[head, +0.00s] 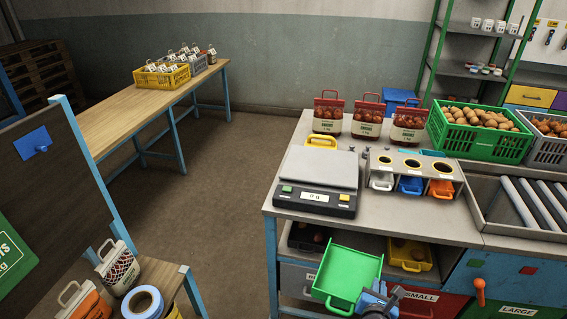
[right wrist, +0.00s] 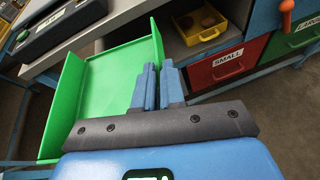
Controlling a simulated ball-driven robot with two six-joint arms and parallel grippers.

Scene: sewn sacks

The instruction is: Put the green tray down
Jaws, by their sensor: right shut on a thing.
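The green tray (head: 350,268) is empty and looks tilted, held in front of the workbench's lower shelf in the head view. In the right wrist view the green tray (right wrist: 105,85) fills the left middle, with its raised wall beside my fingers. My right gripper (head: 372,299) is shut on the tray's near right edge; its blue fingers (right wrist: 158,88) stand close together there. The exact grip spot is partly hidden by the fingers. My left gripper is not in view.
The workbench top (head: 290,170) holds a scale (head: 318,180), sacks of produce (head: 367,120), a sorting stand (head: 410,175) and a green crate (head: 480,132). A yellow bin (head: 410,255) sits on the lower shelf, above a red SMALL drawer (right wrist: 222,68).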

